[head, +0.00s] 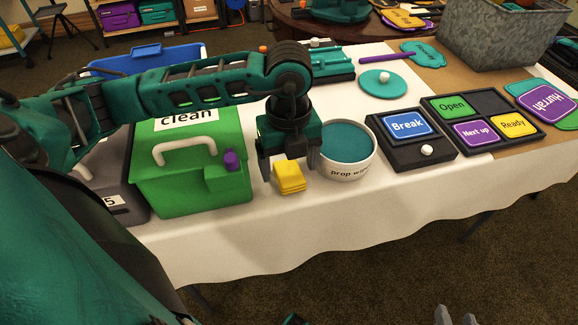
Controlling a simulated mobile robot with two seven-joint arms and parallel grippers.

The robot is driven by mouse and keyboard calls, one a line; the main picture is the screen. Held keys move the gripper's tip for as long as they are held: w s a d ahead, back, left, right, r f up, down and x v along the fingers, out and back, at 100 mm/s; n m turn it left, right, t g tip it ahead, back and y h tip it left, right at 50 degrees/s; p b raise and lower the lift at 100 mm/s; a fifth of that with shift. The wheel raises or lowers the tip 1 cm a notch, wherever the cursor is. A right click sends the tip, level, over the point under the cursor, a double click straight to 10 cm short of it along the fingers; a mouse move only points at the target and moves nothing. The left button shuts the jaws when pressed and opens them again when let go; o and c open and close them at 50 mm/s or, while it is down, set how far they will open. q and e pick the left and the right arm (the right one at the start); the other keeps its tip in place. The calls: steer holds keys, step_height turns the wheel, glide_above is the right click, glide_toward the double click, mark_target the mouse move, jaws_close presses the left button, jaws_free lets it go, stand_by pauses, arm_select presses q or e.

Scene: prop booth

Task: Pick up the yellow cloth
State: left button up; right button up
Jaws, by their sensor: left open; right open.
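The yellow cloth (289,178) is a small folded stack on the white-covered table. It lies between the green box and the round "prop wipes" tub. My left gripper (289,165) points down right over the cloth. It is open, with one finger to each side of the cloth; I cannot tell whether they touch it. The top back of the cloth is partly hidden by the gripper. My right gripper (455,316) shows only as grey fingertips at the bottom edge, apart from each other, low in front of the table and far from the cloth.
The green "clean" box (190,185) stands close left of my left gripper, and the "prop wipes" tub (346,150) close right. A black panel with the "Break" card (407,124) and a card tray (484,118) lie further right. The tablecloth front (270,240) is bare.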

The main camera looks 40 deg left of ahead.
mark_target(289, 171)
arm_select(q)
steer(key=shift+f, duration=0.7)
arm_select(e)
steer(key=shift+f, duration=0.2)
arm_select(q)
steer(key=shift+c, duration=0.2)
steer(key=c, duration=1.1)
steer(key=shift+r+p, duration=2.4)
steer(key=shift+r, duration=7.65)
arm_select(e)
steer(key=shift+s+d+r, duration=0.2)
steer(key=shift+d+r, duration=0.1)
steer(key=shift+r, duration=0.4)
steer(key=shift+s+d+r, duration=0.2)
steer(key=shift+d+r, duration=0.1)
steer(key=shift+r, duration=0.4)
